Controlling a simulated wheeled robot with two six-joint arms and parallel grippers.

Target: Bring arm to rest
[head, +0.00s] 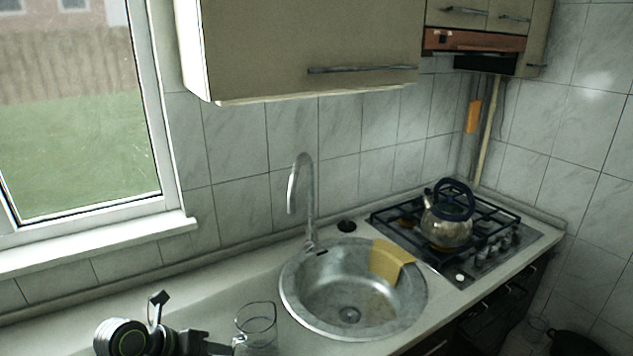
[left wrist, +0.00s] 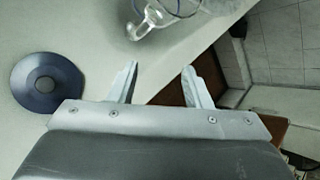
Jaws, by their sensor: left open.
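My left gripper (head: 222,348) is low in the head view, close to the left side of a clear glass jug (head: 257,322). In the left wrist view my left gripper (left wrist: 158,82) has its two fingers apart with nothing between them. The glass jug (left wrist: 165,14) shows at the top of that view, beyond the fingertips and apart from them. My right gripper is in neither view.
A dark blue disc (left wrist: 48,82) lies on the counter (left wrist: 75,30). A round metal sink (head: 330,285) with a yellow cloth-like piece (head: 390,261) on its rim is right of the jug. A kettle (head: 447,222) stands on the gas hob (head: 478,263). A wall cabinet (head: 310,45) hangs above.

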